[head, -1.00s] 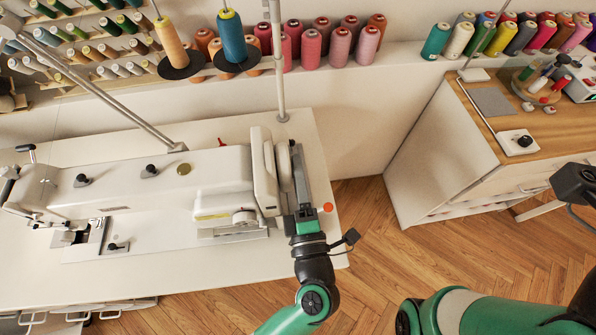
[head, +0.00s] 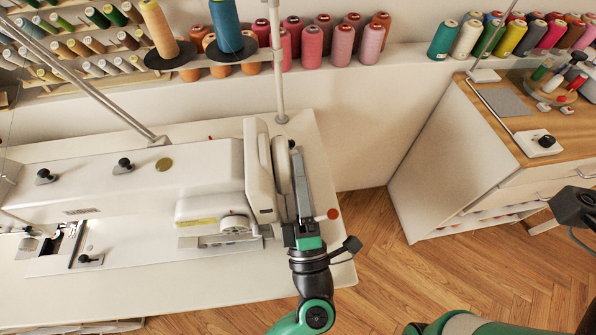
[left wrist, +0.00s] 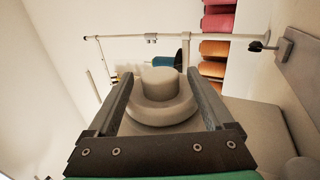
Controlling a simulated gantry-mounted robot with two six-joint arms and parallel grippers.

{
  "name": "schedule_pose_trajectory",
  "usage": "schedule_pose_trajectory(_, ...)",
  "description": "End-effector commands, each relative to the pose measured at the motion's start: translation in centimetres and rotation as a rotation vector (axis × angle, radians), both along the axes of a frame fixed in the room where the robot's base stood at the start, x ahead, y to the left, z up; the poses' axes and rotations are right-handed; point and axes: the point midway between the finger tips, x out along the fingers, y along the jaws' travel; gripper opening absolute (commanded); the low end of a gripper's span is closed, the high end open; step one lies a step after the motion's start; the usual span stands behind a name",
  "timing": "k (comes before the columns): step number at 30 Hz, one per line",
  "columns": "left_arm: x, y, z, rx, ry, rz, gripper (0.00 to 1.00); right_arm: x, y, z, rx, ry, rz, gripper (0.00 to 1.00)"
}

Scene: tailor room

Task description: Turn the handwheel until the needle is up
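The white sewing machine (head: 150,185) stands on a white table. Its pale handwheel (head: 282,165) is at the machine's right end, partly hidden by my gripper. My left gripper (head: 297,160) is at the handwheel, with a long grey finger along its right side. In the left wrist view, the handwheel (left wrist: 162,108), with a round hub, sits between the two separated fingers of my left gripper (left wrist: 163,85). I cannot tell whether the fingers touch it. The needle area (head: 62,243) is at the far left; the needle's height is too small to tell.
A small red ball (head: 333,214) shows right of my left gripper. Thread spools (head: 320,40) line the shelf behind. A thread-stand pole (head: 277,70) rises behind the machine. A wooden-topped cabinet (head: 500,150) stands at right, with open floor between.

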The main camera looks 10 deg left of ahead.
Motion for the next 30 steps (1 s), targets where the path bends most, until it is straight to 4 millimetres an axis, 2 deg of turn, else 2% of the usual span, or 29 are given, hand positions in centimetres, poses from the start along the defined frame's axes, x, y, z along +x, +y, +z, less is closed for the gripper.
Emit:
schedule_pose_trajectory(11, -0.5, -0.2, -0.2, 0.001, 0.001, 0.0, 0.89, 0.0, 0.0, 0.2, 0.0, 0.0, 0.0, 0.5)
schedule_pose_trajectory(14, -1.8, -0.7, -0.8, 0.003, 0.004, -0.002, 0.89, 0.0, 0.0, 0.7, 0.0, 0.0, 0.0, 0.5)
schedule_pose_trajectory(24, -8.3, -3.0, -4.2, 0.003, 0.002, -0.004, 0.89, 0.0, 0.0, 2.2, 0.0, 0.0, 0.0, 0.5)
schedule_pose_trajectory(30, -9.9, -3.3, -5.1, 0.001, 0.0, 0.0, 0.89, 0.0, 0.0, 2.3, 0.0, 0.0, 0.0, 0.5)
